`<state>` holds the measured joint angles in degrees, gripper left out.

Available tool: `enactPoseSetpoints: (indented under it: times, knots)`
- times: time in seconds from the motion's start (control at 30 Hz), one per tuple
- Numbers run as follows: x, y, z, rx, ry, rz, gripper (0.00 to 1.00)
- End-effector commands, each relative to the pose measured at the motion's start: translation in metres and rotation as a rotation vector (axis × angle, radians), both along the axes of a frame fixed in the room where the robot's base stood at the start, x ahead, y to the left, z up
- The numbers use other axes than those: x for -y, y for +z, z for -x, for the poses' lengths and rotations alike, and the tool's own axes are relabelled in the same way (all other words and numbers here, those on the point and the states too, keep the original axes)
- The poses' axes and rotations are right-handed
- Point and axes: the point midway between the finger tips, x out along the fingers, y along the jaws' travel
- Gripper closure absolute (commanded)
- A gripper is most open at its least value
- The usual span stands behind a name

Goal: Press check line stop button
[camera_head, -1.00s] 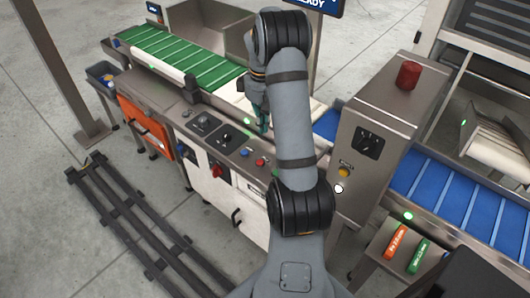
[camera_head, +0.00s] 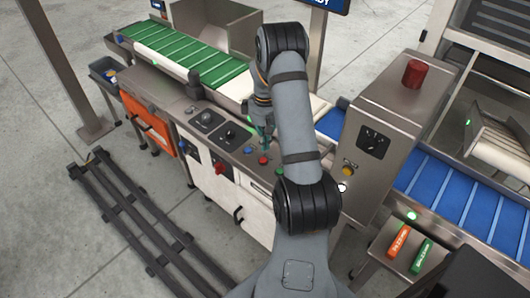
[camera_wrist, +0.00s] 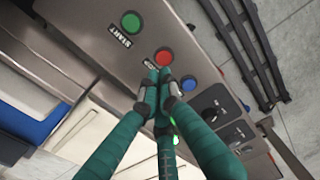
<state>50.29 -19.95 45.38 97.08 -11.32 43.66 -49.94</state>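A red button (camera_head: 263,160) sits on the grey panel (camera_head: 228,123) in the head view, between a blue button (camera_head: 248,150) and a green button (camera_head: 279,171). In the wrist view the red button (camera_wrist: 163,57) lies just beyond my fingertips, its label partly hidden. The green button (camera_wrist: 131,22) there is marked START, and the blue button (camera_wrist: 189,84) is to the lower right. My gripper (camera_wrist: 160,76) has its green fingers drawn together at the tips, with nothing between them. In the head view my gripper (camera_head: 267,146) is above the panel near the red button. Contact cannot be told.
A steel cabinet (camera_head: 385,105) with a red lamp (camera_head: 414,73) stands close on the right. A green conveyor (camera_head: 185,50) runs behind the panel; a blue conveyor (camera_head: 460,200) is at right.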

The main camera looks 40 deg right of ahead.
Motion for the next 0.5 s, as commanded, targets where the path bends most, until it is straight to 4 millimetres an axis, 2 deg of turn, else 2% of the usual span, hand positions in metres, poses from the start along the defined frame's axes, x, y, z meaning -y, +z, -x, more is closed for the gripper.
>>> enactPoseSetpoints:
  times: [0.03,0.2,0.5]
  knots:
    - [0.000,-0.010,0.002,-0.004,0.001,-0.002,1.00]
    - [-0.001,-0.033,0.001,-0.002,-0.001,-0.002,1.00]
    - [0.000,-0.048,0.000,0.001,0.001,0.001,1.00]
